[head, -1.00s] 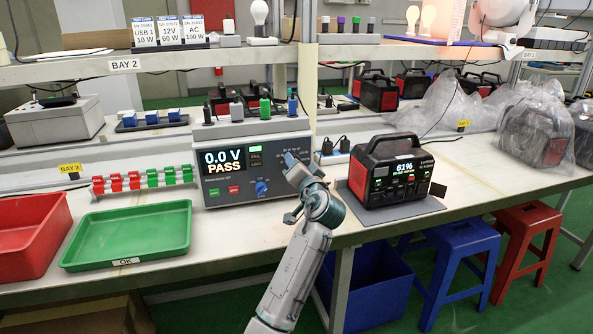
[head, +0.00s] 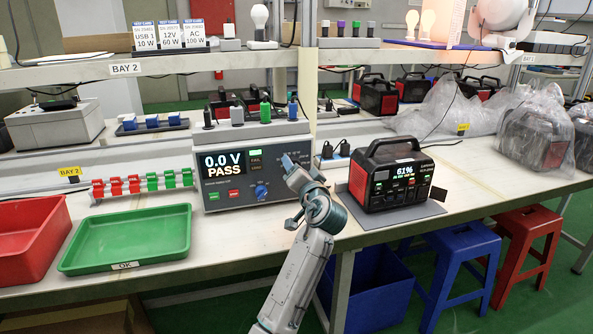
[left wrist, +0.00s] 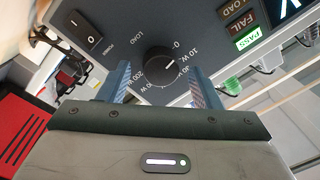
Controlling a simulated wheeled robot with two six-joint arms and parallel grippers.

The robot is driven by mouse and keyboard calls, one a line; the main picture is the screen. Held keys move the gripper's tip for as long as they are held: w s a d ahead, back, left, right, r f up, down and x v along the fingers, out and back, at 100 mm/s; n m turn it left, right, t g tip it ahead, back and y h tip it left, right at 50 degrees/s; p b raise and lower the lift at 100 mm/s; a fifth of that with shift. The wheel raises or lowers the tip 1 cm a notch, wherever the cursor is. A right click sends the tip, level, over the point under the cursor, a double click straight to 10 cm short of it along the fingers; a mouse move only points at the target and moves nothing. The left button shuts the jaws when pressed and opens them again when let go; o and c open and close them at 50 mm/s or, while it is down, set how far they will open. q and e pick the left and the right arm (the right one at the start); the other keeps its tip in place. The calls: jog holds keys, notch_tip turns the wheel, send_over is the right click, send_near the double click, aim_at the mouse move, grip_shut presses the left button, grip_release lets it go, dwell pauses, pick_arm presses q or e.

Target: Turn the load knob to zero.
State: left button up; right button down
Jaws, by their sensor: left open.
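The tester (head: 232,197) stands on the bench, its screen reading 0.0 V PASS. My left gripper (head: 288,162) is at the right part of its front panel and hides the load knob in the head view. In the left wrist view, the black load knob (left wrist: 158,67) sits between the open fingers of the left gripper (left wrist: 160,84). A gap shows on each side of the knob. Its white pointer mark appears to face the 10 W label, a little off the 0 mark. My right gripper is not in view.
A power switch (left wrist: 86,32) and a lit green PASS lamp (left wrist: 248,38) are near the load knob. A power station (head: 392,178) showing 61% stands right of my arm. A green tray (head: 125,258) is at left.

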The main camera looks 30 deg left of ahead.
pick_arm(q)
jog(key=v, duration=1)
jog(key=shift+d, duration=0.2)
